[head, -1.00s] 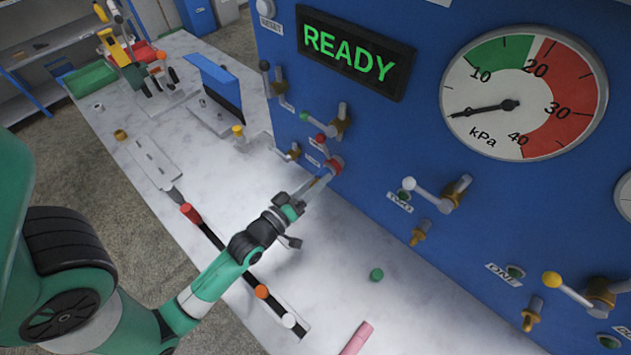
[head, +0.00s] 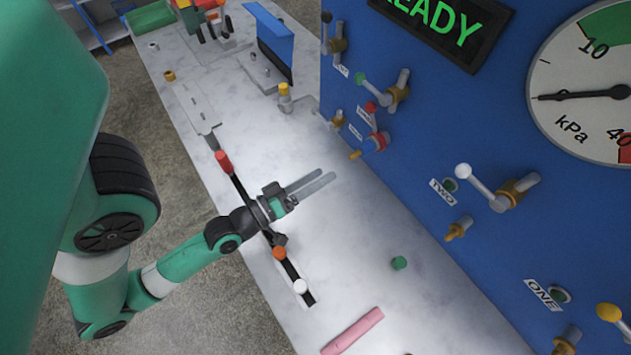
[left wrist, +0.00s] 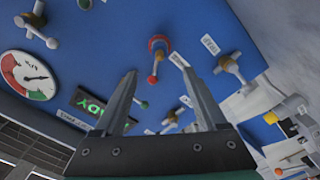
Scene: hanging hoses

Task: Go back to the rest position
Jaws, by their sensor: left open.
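My left gripper (head: 312,184) is open and empty above the marble table (head: 330,255), apart from the blue panel (head: 440,125). In the left wrist view its two fingers (left wrist: 162,105) point toward the panel with nothing between them. The red knob with the red-tipped lever (head: 376,142) is on the panel, to the right of the fingers in the head view. It also shows ahead of the fingers in the left wrist view (left wrist: 158,46). My right gripper is in neither view.
A green cap (head: 399,263) and a pink bar (head: 354,331) lie on the table. A slotted rail (head: 240,195) holds coloured knobs. A blue board (head: 275,45) stands behind.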

